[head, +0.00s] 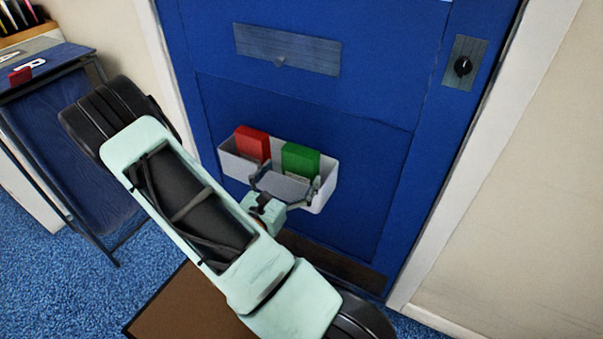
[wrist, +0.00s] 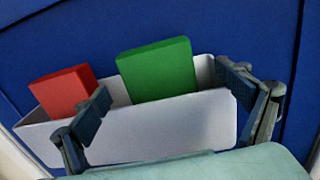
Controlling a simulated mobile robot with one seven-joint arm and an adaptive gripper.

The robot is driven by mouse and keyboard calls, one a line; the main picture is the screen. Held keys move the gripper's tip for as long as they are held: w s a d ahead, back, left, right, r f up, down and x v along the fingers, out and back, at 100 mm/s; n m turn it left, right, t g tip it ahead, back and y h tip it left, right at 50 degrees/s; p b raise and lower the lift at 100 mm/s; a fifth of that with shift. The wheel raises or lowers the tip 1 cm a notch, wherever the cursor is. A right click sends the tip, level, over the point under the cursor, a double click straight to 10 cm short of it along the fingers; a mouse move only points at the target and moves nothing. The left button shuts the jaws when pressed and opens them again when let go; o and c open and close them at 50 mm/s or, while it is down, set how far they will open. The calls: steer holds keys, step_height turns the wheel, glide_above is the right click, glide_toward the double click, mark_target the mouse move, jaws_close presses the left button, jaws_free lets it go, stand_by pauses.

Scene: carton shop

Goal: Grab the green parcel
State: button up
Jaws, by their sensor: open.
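The green parcel (head: 299,160) stands in a white bin on the blue door, right of a red parcel. It also shows in the wrist view (wrist: 158,71), upright and slightly tilted, its lower part hidden by the bin's front wall. My gripper (head: 287,186) is open in front of the bin. In the wrist view its two fingers (wrist: 168,88) are spread wide, with the green parcel between them and nearer the picture's middle. The left finger overlaps the red parcel's right edge in that view. I cannot tell whether any finger touches the bin.
The red parcel (head: 252,143) stands in the left part of the white bin (head: 235,166). The bin is on the blue door (head: 350,105), below a metal plate (head: 287,48). A brown mat (head: 185,308) lies on the blue carpet.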

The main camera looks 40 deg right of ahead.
mark_target(297, 163)
steer(key=b+x, duration=0.1)
steer(key=x, duration=0.5)
steer(key=shift+w+a+r+b, duration=0.1)
steer(key=shift+w+r+b, duration=0.05)
steer(key=shift+b, duration=0.15)
steer(key=c, duration=1.4)
